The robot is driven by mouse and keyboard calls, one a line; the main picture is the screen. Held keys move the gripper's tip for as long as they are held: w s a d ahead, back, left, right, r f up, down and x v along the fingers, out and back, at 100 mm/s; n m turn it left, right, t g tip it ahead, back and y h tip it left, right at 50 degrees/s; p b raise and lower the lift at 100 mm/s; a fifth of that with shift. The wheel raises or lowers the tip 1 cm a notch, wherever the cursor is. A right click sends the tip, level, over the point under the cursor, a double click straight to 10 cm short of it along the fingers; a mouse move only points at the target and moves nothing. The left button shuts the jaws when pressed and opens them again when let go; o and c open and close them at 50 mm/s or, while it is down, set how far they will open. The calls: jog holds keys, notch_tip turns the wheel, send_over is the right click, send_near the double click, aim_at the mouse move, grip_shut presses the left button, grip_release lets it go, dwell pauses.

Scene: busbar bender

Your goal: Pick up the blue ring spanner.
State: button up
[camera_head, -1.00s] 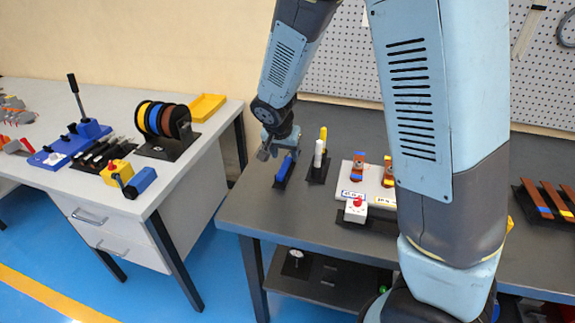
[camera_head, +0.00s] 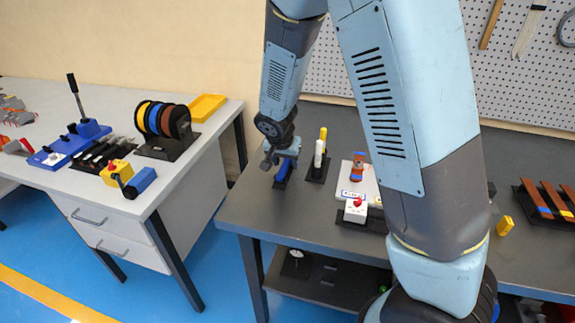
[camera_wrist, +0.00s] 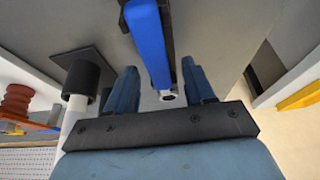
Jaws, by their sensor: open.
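The blue ring spanner (camera_head: 284,172) is in a black holder near the left end of the grey workbench, partly hidden by my gripper (camera_head: 276,158). In the wrist view its blue body (camera_wrist: 149,42) runs down from the top edge, with a pale metal ring end toward my gripper (camera_wrist: 160,88). My gripper is open, one finger on each side of the line of the spanner. The ring end appears between the fingers, with gaps on both sides. I cannot tell how far the fingertips are from the spanner in depth.
A white cylinder (camera_head: 319,152) and a yellow one (camera_head: 323,134) stand in a black holder just right of the spanner. A white box with a red button (camera_head: 355,210) is farther right. The left bench (camera_head: 170,205) stands across a gap.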

jog(key=shift+f, duration=0.15)
dwell(0.3)
grip_shut()
